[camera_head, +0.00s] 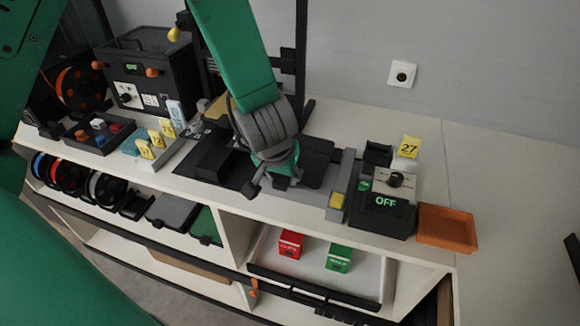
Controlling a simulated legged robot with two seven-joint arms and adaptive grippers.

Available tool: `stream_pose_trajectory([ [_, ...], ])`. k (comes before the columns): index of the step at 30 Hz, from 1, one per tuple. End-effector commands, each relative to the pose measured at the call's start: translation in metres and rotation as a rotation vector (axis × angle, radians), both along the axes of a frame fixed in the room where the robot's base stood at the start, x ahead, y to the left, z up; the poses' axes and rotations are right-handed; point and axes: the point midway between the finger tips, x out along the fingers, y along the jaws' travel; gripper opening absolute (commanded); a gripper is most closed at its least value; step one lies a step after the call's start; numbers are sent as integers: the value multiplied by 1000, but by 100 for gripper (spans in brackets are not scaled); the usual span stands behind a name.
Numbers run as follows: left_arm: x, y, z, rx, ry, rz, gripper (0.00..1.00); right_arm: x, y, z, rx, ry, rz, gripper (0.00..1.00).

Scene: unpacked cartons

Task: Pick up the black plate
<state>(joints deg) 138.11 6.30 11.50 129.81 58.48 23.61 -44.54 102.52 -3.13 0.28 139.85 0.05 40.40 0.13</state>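My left gripper (268,185) hangs over the middle of the bench, above the dark work area. Its fingers point down and I cannot tell how far apart they are. A flat black plate (317,160) lies just right of the gripper, beside a grey rail; the gripper partly covers this area. A dark grey plate (172,211) stands in the shelf below, beside a green one (206,225). I cannot tell which is the task's plate. My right gripper does not show.
A black control box (382,208) reading OFF and an orange tray (447,226) stand at right. A black machine (145,72), a parts tray (98,133) and yellow number tags (157,138) stand at left. A lower drawer (367,282) holds red and green boxes. The bench's far right is clear.

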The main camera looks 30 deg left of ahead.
Motion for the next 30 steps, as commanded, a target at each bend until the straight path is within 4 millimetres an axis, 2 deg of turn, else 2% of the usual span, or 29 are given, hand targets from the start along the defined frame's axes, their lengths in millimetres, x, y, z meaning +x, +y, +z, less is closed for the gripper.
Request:
stream_pose_trajectory([
  [11,0,0,5,0,-2,-1,0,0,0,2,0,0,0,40],
  [14,1,0,19,3,-4,-4,0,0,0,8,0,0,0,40],
  [21,0,1,71,6,-5,-4,0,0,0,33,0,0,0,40],
  [24,1,1,87,5,-4,-2,0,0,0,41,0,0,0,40],
  [30,1,0,101,2,-1,-1,0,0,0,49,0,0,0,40],
])
